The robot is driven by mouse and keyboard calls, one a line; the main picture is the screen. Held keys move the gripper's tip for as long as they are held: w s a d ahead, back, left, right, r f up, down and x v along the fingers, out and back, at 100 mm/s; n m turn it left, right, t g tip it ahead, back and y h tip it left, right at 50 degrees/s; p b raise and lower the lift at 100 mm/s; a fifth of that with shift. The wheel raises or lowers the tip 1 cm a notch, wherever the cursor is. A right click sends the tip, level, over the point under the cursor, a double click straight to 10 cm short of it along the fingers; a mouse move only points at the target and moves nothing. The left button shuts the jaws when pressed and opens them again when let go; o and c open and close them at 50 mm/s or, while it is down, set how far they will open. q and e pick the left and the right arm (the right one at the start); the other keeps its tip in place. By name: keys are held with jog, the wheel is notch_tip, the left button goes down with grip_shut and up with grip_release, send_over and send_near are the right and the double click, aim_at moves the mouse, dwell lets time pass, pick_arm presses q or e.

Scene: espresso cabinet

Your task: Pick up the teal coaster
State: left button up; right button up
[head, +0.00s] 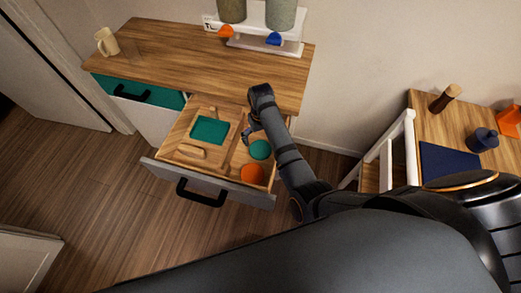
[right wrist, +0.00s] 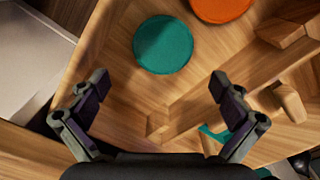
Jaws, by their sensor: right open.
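The teal coaster (head: 260,150) is a round disc lying in the right compartment of the open drawer. In the right wrist view the teal coaster (right wrist: 163,44) shows whole, ahead of the fingertips and centred between them. My right gripper (head: 249,131) is above the drawer, just left of and behind the coaster in the head view. In the right wrist view my right gripper (right wrist: 160,86) has its two fingers spread wide with nothing between them. It is apart from the coaster. My left gripper is not in view.
An orange coaster (head: 252,174) lies close to the teal one. A wooden divider (head: 236,150) separates them from a compartment with a teal square (head: 209,131) and wooden pieces. The drawer's front panel (head: 227,195) and the cabinet top (head: 200,58) border the space.

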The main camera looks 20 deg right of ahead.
aim_at(260, 149)
jog(key=shift+w+f, duration=0.1)
jog(key=shift+f, duration=1.15)
jog(key=f, duration=0.4)
jog(key=shift+s+a+f, duration=0.2)
jog(key=shift+s, duration=0.05)
jog(key=c, duration=1.4)
